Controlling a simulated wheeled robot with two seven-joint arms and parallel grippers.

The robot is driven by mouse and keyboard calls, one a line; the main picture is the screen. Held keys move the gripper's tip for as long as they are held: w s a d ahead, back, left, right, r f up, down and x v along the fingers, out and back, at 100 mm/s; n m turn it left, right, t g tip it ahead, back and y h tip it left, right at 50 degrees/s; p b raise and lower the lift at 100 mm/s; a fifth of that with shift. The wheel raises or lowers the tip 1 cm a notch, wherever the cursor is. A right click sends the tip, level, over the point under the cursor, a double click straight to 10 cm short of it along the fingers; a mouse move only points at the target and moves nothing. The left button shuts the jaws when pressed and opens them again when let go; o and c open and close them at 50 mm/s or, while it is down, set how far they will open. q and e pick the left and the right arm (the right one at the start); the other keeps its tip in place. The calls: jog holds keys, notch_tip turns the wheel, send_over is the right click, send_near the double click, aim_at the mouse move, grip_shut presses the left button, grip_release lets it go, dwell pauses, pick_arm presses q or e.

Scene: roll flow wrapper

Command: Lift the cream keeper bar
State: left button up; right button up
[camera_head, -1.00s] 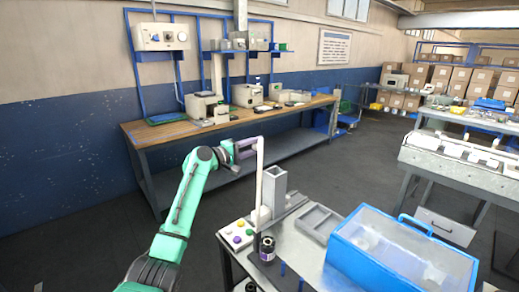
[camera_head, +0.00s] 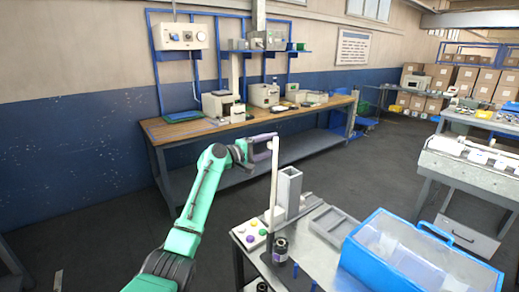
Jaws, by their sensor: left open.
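A tall, thin, pale bar (camera_head: 273,182), which looks like the cream keeper bar, stands nearly upright at the left side of the metal machine table (camera_head: 314,256). My left arm comes in from the lower left. My left gripper (camera_head: 267,141) is at the bar's top end, with its purple-grey fingers open. At this size I cannot tell whether the fingers touch the bar or stand around it. My right gripper is not in view.
On the machine table are a grey square post (camera_head: 289,189), coloured buttons (camera_head: 250,237), a dark bottle (camera_head: 281,251), a grey tray (camera_head: 332,224) and a blue-framed clear cover (camera_head: 420,255). A wooden workbench (camera_head: 190,128) stands behind. Dark floor is clear at left.

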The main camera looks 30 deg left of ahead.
pick_arm(q)
jog(key=b+v, duration=0.5)
jog(key=v, duration=0.9)
jog(key=shift+b, duration=0.4)
jog(key=shift+s+f, duration=0.1)
